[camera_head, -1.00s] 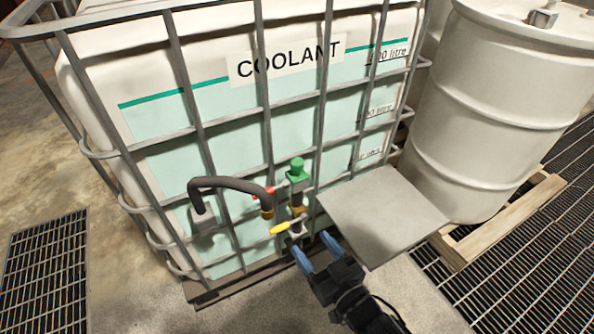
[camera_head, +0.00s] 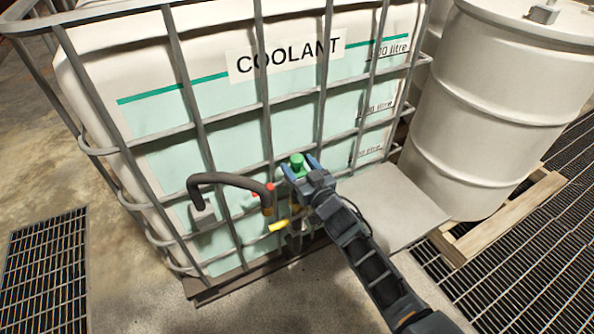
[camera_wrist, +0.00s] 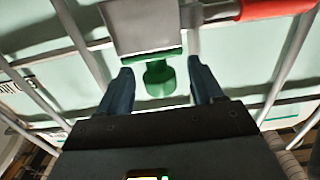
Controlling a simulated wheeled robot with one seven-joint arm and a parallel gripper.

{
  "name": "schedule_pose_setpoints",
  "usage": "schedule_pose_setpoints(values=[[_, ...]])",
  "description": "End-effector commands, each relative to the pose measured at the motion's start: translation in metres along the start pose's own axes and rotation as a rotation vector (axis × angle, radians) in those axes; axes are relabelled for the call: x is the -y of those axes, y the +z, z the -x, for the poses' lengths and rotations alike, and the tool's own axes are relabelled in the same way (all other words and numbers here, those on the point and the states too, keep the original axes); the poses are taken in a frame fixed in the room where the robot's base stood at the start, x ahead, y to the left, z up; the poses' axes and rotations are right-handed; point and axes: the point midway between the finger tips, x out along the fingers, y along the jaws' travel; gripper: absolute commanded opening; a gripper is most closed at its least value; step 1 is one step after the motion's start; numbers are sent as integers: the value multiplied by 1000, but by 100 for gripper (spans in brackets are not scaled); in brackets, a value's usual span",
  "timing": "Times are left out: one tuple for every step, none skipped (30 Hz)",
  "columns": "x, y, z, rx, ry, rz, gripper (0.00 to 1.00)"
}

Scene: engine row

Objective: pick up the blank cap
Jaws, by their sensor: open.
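The blank cap is a green knobbed piece (camera_head: 298,164) at the top of the valve fittings on the front of the coolant tank's cage. In the wrist view the green cap (camera_wrist: 160,76) shows between my two fingers, against a grey block. My gripper (camera_head: 299,166) is open, its blue fingertips on either side of the cap. In the wrist view my gripper (camera_wrist: 158,88) has a visible gap between each finger and the cap's knob. The fittings below the cap are partly hidden by my gripper.
The caged coolant tank (camera_head: 235,130) stands behind the cap. A black hose (camera_head: 228,179) and a yellow handle (camera_head: 278,226) are left of my gripper. A grey plate (camera_head: 385,200) lies to the right, with a white drum (camera_head: 500,110) beyond. A red handle (camera_wrist: 275,8) shows in the wrist view.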

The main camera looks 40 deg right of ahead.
Motion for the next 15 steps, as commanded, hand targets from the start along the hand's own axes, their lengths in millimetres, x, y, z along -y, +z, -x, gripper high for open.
schedule_pose_setpoints(values=[[-2,2,-9,-3,0,0,66],[-2,2,-14,-4,0,0,66],[-2,2,-20,-4,-1,1,66],[-2,3,-24,-3,-1,1,66],[-2,3,-28,-3,-1,0,66],[-2,2,-32,-3,0,0,66],[-2,2,-34,-2,0,0,66],[-2,2,-36,-2,0,-1,66],[-2,1,-38,-2,0,-1,66],[-2,1,-38,-2,0,0,66],[-2,1,-39,-2,0,0,66],[-2,0,-39,-1,0,0,66],[-2,0,-39,-1,1,0,66],[-2,0,-38,-1,1,0,66],[-2,0,-38,-1,1,0,66]])
